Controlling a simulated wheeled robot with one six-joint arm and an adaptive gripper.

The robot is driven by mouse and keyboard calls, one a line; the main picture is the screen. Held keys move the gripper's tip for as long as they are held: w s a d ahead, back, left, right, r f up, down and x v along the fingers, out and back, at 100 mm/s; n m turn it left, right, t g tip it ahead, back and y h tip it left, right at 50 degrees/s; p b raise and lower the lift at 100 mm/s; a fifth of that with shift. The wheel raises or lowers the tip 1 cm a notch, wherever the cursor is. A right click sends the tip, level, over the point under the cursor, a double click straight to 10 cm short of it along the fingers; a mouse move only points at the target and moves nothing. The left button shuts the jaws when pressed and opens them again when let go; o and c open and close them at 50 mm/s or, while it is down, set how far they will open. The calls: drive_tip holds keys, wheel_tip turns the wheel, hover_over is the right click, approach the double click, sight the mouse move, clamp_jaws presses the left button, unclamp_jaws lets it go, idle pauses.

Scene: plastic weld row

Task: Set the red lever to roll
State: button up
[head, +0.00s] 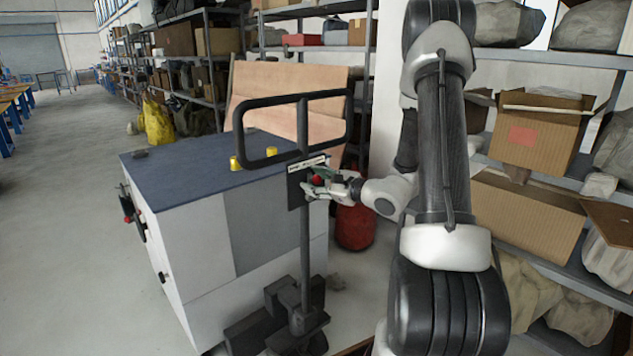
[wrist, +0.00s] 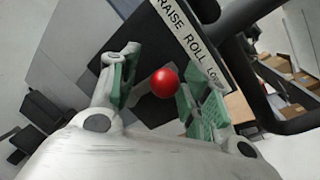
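The red lever shows as a round red knob (wrist: 165,83) in the wrist view, between my gripper's two green-padded fingers. My gripper (wrist: 158,88) is open around the knob; a gap shows on the left side, and the knob is close to the right finger. A white label strip (wrist: 190,38) beside it reads RAISE, ROLL and a partly hidden third word. In the head view the red knob (head: 317,180) sits at the dark plate below the black looped handle (head: 293,128), with my gripper (head: 315,187) at it.
A grey cabinet (head: 205,240) with a dark top stands left of the handle post (head: 305,250). Two yellow pieces sit on its top. A red cylinder (head: 355,225) stands behind my wrist. Shelves with boxes (head: 530,215) line the right. Open floor (head: 70,220) lies left.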

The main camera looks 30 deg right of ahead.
drive_tip(key=shift+s+d+r, duration=0.1)
drive_tip(key=shift+s+d, duration=0.1)
drive_tip(key=shift+s, duration=0.05)
drive_tip(key=v, duration=1.1)
drive_tip(key=shift+s, duration=0.2)
